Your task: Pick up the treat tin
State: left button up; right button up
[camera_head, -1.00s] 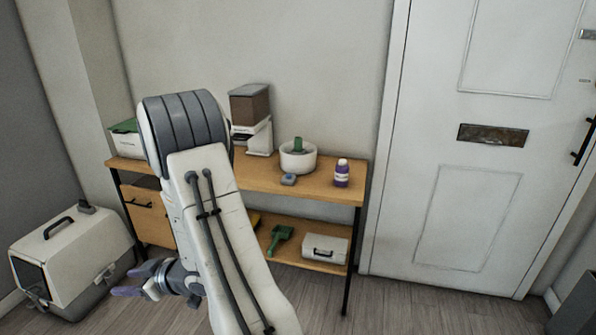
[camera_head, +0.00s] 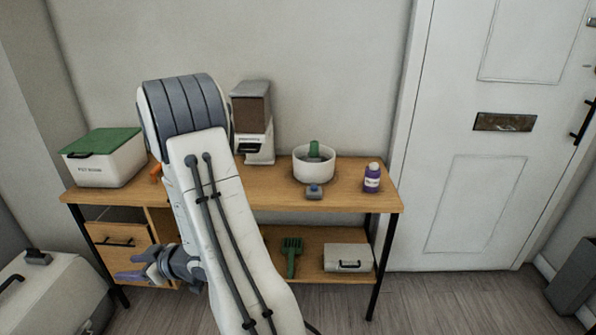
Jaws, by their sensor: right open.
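I cannot make out a thing that is clearly the treat tin. My right arm hides part of the shelf unit, so it may be behind the arm. My right gripper (camera_head: 138,266) is open and empty. It appears in front of the unit's drawer (camera_head: 118,238), pointing left, and does not visibly touch anything. My left gripper is not in view.
The wooden shelf unit (camera_head: 355,193) holds a green-lidded white box (camera_head: 103,163), a food dispenser (camera_head: 252,112), a white bowl (camera_head: 313,168) and a purple bottle (camera_head: 372,180). A pet carrier (camera_head: 50,295) stands left.

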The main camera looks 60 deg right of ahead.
aim_at(371, 179)
jog(key=z, duration=0.65)
jog(key=i, duration=0.7)
jog(key=z, duration=1.25)
jog(key=i, duration=0.35)
jog(key=z, duration=0.3)
